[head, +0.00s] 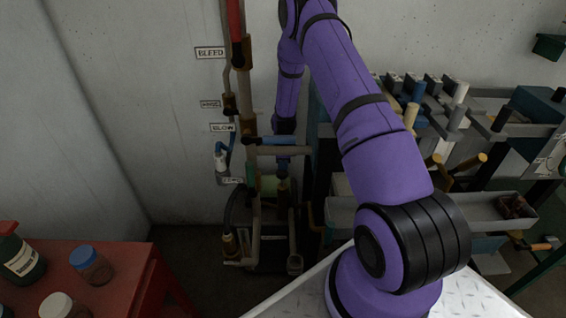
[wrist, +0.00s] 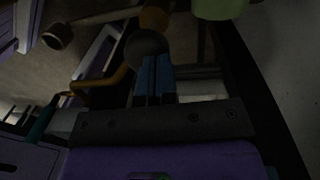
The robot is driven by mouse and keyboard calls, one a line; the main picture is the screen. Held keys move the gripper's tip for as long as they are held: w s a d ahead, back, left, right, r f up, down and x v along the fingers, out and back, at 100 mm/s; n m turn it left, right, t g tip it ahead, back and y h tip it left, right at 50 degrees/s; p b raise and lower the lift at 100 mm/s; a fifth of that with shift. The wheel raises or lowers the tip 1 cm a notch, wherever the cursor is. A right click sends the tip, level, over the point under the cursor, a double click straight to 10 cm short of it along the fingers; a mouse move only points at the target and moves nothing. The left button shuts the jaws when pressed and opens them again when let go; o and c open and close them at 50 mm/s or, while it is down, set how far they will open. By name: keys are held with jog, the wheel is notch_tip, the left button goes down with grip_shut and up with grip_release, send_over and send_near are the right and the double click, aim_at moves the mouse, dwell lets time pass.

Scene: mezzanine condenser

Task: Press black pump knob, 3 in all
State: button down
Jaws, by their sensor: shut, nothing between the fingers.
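My gripper (wrist: 152,62) is shut and empty, with its blue fingers side by side in the wrist view. A dark round knob (wrist: 147,43), likely the black pump knob, sits right at the fingertips; I cannot tell whether they touch it. In the head view my arm reaches over and down to the pipework, and my gripper (head: 283,172) points downward, small and shadowed. The pump knob is too dark and small to make out surely there, near the fingertips. A small label (head: 232,181) beside the lower pipes is hard to read.
Vertical pipes (head: 255,205) stand close to my gripper, with labels BLEED (head: 210,53) and BLOW (head: 222,128) on the wall. A grey rack with coloured handles (head: 459,118) is at right. A red table (head: 125,265) with jars stands at lower left.

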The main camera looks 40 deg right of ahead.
aim_at(283, 172)
jog(key=shift+f, duration=0.1)
notch_tip(283, 172, down, 4)
jog(key=shift+s+f, duration=0.1)
jog(key=shift+f, duration=0.1)
dwell(0.3)
jog(key=shift+r, duration=0.5)
notch_tip(283, 172, up, 13)
jog(key=w, duration=0.1)
jog(key=shift+d+r, duration=0.15)
jog(key=shift+d, duration=0.2)
dwell(0.6)
